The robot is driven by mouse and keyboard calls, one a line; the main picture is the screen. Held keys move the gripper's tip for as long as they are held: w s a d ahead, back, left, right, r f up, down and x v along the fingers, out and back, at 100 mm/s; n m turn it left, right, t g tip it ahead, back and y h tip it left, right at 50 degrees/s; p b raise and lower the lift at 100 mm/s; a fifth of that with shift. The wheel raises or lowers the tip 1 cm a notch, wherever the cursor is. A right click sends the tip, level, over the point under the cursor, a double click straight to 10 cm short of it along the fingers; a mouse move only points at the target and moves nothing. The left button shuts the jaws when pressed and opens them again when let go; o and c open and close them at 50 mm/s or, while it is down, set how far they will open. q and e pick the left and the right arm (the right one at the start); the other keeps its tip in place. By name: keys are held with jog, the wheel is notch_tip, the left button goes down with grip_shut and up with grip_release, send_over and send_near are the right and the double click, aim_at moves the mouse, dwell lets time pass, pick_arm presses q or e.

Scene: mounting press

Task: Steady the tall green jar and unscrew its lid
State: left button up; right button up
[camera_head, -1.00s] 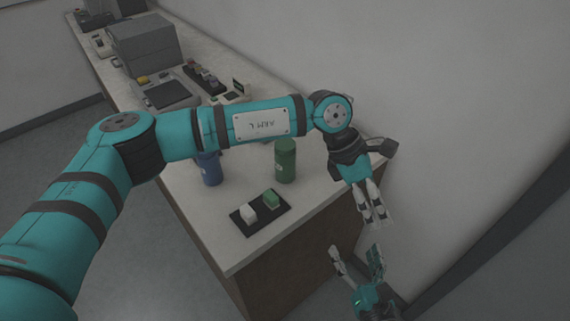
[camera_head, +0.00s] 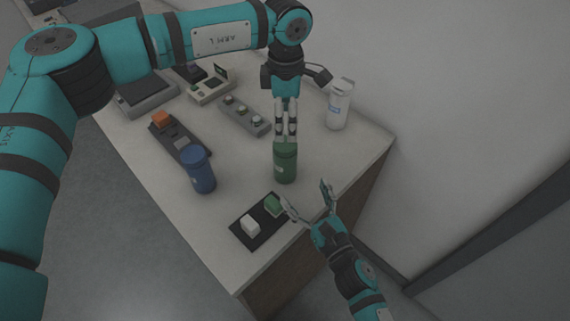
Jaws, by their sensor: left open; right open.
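The tall green jar (camera_head: 286,166) stands upright on the bench, its lid at the top just below my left fingertips. My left gripper (camera_head: 286,135) is open and points down at the lid from above; I cannot tell whether it touches it. My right gripper (camera_head: 307,200) is open and empty. It comes from the lower right, in front of and slightly right of the jar, with its left finger close to the green block (camera_head: 274,205). No finger is seen closed around the jar.
A black tray (camera_head: 246,238) holds the green block and a white block (camera_head: 250,226). A grey button strip (camera_head: 244,115) lies behind. The bench edge (camera_head: 345,192) is near my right arm.

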aim_at(290, 169)
pick_arm(q)
jog(key=shift+w+a+f, duration=0.1)
jog(key=shift+w, duration=0.15)
pick_arm(e)
jog(key=x, duration=1)
jog(key=shift+w+a+f, duration=0.1)
jog(key=shift+w, duration=0.2)
pick_arm(q)
jog(key=shift+w+f, duration=0.1)
pick_arm(e)
jog(key=shift+w+a, duration=0.2)
jog(key=shift+w, duration=0.2)
jog(key=shift+s, duration=0.1)
jog(key=shift+d, duration=0.1)
jog(key=shift+c, duration=0.2)
